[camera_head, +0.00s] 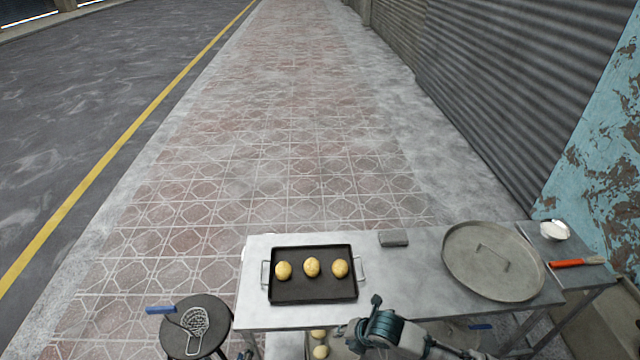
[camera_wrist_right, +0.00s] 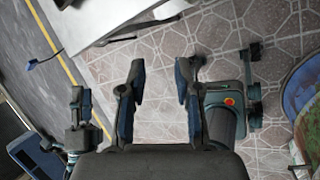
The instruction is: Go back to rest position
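My right gripper (camera_head: 360,318) is at the front edge of the metal table (camera_head: 420,275), just right of the baking tray. In the right wrist view its two fingers (camera_wrist_right: 161,78) are apart with nothing between them, over the tiled pavement. Of my left gripper (camera_head: 246,355) only a small dark part seems to show at the bottom edge of the head view, left of the right one. Its fingers cannot be made out. The black tray (camera_head: 312,291) lies on the table with three dough balls (camera_head: 312,267) in a row.
A round metal lid (camera_head: 492,262), a grey block (camera_head: 394,239), a white bowl (camera_head: 554,230) and a red-handled brush (camera_head: 577,262) are on tabletops. A stool (camera_head: 180,345) at left holds a wire strainer (camera_head: 194,324). More dough balls (camera_head: 320,351) show below the table edge. The pavement beyond is clear.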

